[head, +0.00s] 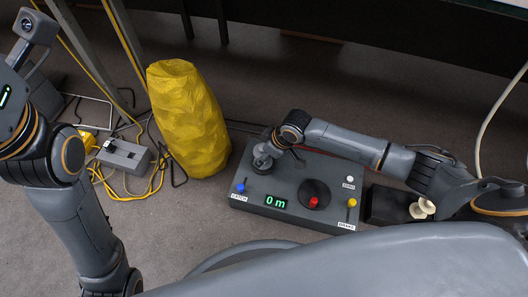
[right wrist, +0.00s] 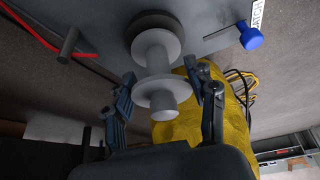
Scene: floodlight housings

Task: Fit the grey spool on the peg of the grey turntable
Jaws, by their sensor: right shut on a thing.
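The grey spool (right wrist: 154,52) shows in the right wrist view, between the fingers of my right gripper (right wrist: 161,82), which is shut on it near its flange. In the head view my right gripper (head: 268,153) is over the back left corner of the grey box, at a grey round piece (head: 262,165). A dark disc (right wrist: 152,20), which looks like the turntable, lies behind the spool's far end. The peg is hidden, and I cannot tell whether the spool is around it. My left arm shows at the left, but its fingers are out of view.
The grey box (head: 259,211) carries a blue knob (head: 240,187), a display, a red button on a black disc (head: 314,196) and a yellow knob (head: 352,202). A yellow bulky object (head: 188,115) stands left. Cream spools (head: 421,208) lie right. Cables cover the left floor.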

